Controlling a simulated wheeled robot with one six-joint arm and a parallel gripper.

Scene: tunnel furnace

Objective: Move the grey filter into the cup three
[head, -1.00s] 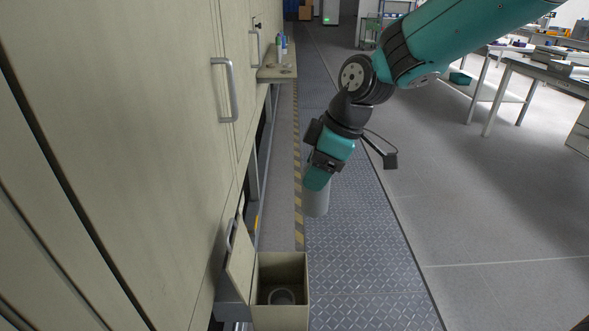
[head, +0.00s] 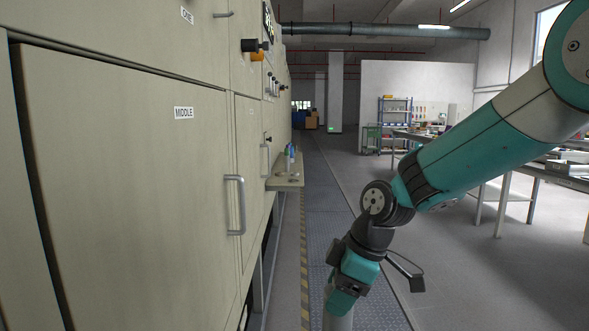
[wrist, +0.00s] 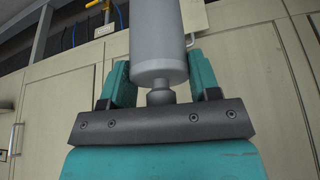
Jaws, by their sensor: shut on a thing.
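The grey filter (wrist: 158,45) is a smooth grey cylinder with a narrower neck, filling the upper middle of the wrist view. My gripper (wrist: 159,88) has its two teal fingers on either side of the filter's neck end and is shut on it. In the head view my gripper (head: 343,298) hangs low beside the furnace, with the top of the filter (head: 338,321) cut off by the bottom edge. A small side shelf (head: 284,184) on the furnace holds small items too small to make out. I cannot identify cup three.
The furnace wall (head: 120,190) with doors and a protruding handle (head: 238,205) runs along the left. The patterned floor walkway (head: 332,215) ahead is clear. Work tables (head: 520,170) stand at the right, shelving (head: 394,112) at the back.

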